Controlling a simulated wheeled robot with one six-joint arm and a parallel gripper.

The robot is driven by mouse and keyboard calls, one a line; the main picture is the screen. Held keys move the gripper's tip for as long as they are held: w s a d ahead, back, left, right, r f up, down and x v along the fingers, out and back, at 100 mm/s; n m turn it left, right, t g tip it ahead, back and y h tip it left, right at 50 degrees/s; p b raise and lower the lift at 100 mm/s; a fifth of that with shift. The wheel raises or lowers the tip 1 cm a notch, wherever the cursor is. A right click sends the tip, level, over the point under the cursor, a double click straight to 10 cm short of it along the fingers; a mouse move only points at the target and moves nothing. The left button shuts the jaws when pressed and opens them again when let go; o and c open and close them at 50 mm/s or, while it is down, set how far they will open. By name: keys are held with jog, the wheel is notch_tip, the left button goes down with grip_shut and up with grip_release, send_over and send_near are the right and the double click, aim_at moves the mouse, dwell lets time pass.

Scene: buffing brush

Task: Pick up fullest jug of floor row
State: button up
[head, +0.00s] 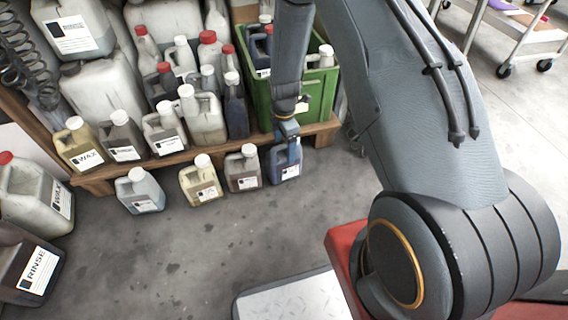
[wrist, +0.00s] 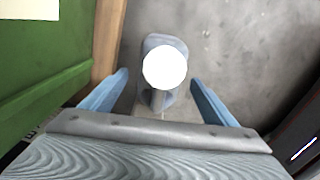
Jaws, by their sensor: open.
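Four jugs stand in a row on the concrete floor in the head view: a pale blue-grey one (head: 139,192), a yellowish one (head: 200,184), a brownish one (head: 243,170) and a blue one (head: 284,168) at the right end. Their fill levels are hard to compare. My gripper (head: 287,130) points down over the blue jug and hides its top. In the wrist view a jug with a round white cap (wrist: 165,67) stands between the two blue fingers of my open gripper (wrist: 158,82). The fingers flank it with gaps on both sides, and nothing is held.
A low wooden shelf (head: 97,184) behind the row carries many jugs and bottles and a green crate (head: 322,97). The crate also shows in the wrist view (wrist: 48,62), close at left. Larger jugs (head: 33,192) stand at the far left. The floor in front is clear.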

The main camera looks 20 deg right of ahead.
aim_at(285, 152)
jog(key=shift+d+f+b, duration=0.1)
jog(key=shift+f+b, duration=1.75)
jog(key=shift+f, duration=1.1)
jog(key=shift+w+r, duration=0.1)
jog(key=c, duration=2)
